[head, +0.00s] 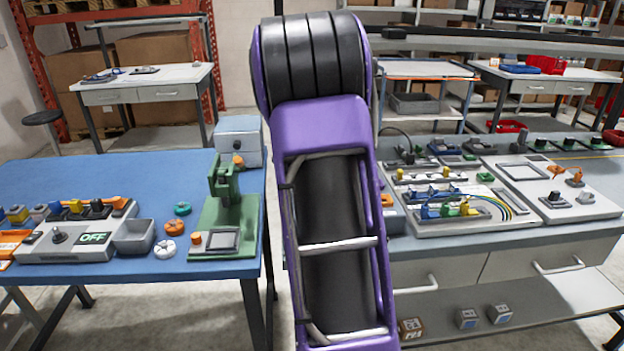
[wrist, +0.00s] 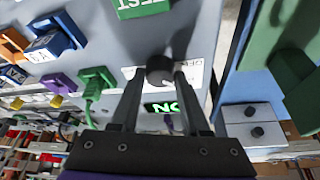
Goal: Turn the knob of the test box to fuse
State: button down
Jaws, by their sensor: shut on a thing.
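The test box (wrist: 195,40) is a grey panel with a green sign reading TEST (wrist: 140,6), upside down in the wrist view. Its round black knob (wrist: 160,70) sits on a white label, whose markings are too small and covered to read. My gripper (wrist: 160,76) is shut on the knob, one finger on each side. A small display (wrist: 162,107) with lit green letters shows between the fingers, partly hidden, so its word is unsure. The knob's pointing direction cannot be told. In the head view my purple arm stands in the middle, and the test box and gripper are hidden.
Blue, orange, purple and green plugs (wrist: 97,82) sit on the test box beside my gripper. A green press (head: 226,200) stands on the blue table (head: 110,170), left of my arm. Another grey box reads OFF (head: 95,238). Panels with switches (head: 560,210) cover the right bench.

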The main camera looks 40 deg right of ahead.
jog(key=shift+m, duration=0.6)
jog(key=shift+c, duration=1.9)
grip_release()
jog(key=p+v, duration=0.1)
jog(key=v, duration=1.6)
jog(key=shift+w+a+r+p, duration=0.2)
jog(key=shift+w+a+p, duration=0.1)
jog(key=shift+p, duration=0.1)
